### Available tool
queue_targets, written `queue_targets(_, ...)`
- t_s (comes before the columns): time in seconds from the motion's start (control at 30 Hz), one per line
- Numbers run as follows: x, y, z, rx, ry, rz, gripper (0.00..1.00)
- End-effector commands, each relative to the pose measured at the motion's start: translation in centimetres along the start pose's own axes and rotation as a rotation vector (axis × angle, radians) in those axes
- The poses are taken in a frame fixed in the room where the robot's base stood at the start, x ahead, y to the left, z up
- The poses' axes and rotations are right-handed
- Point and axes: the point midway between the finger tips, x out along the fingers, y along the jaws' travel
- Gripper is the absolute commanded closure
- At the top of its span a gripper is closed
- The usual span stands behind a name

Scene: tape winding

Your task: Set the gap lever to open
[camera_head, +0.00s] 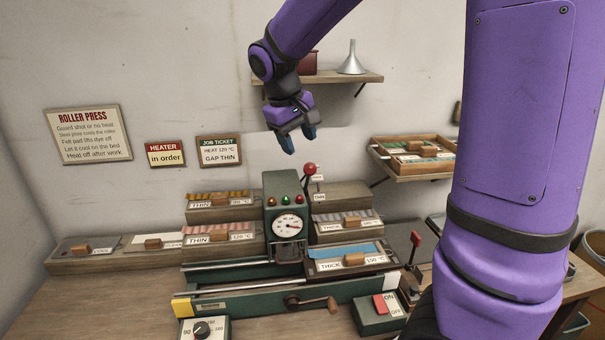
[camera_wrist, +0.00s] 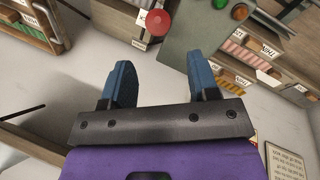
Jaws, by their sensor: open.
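A lever with a red ball knob (camera_head: 309,168) stands at the right side of the green gauge tower (camera_head: 284,235); it looks like the gap lever. Small labels (camera_head: 319,196) sit beside it, too small to read surely. The knob also shows in the wrist view (camera_wrist: 157,22), beyond the fingertips and near the middle top. My gripper (camera_head: 297,139) is open and empty, above the tower and the knob, apart from both. Its two blue fingers also show in the wrist view (camera_wrist: 160,65). The lever's shaft is mostly hidden behind the knob in the wrist view.
Labelled sample drawers (camera_head: 350,263) flank the tower. A second red-handled lever (camera_head: 416,239) stands at right, near an ON/OFF switch (camera_head: 380,305). A crank (camera_head: 312,302) and dial (camera_head: 202,329) are in front. A shelf (camera_head: 345,78) is behind my gripper.

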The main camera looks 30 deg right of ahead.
Motion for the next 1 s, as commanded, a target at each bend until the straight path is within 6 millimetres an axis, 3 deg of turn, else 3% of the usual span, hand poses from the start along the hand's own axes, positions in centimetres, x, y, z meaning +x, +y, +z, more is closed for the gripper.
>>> queue_targets(0.53, 8.6, 0.0, 0.1, 0.000, -0.004, -0.001, 0.45)
queue_targets(0.73, 10.0, 0.0, 0.1, 0.000, -0.001, -0.001, 0.45)
queue_targets(1.0, 10.2, 0.0, 0.1, 0.000, 0.000, -0.001, 0.45)
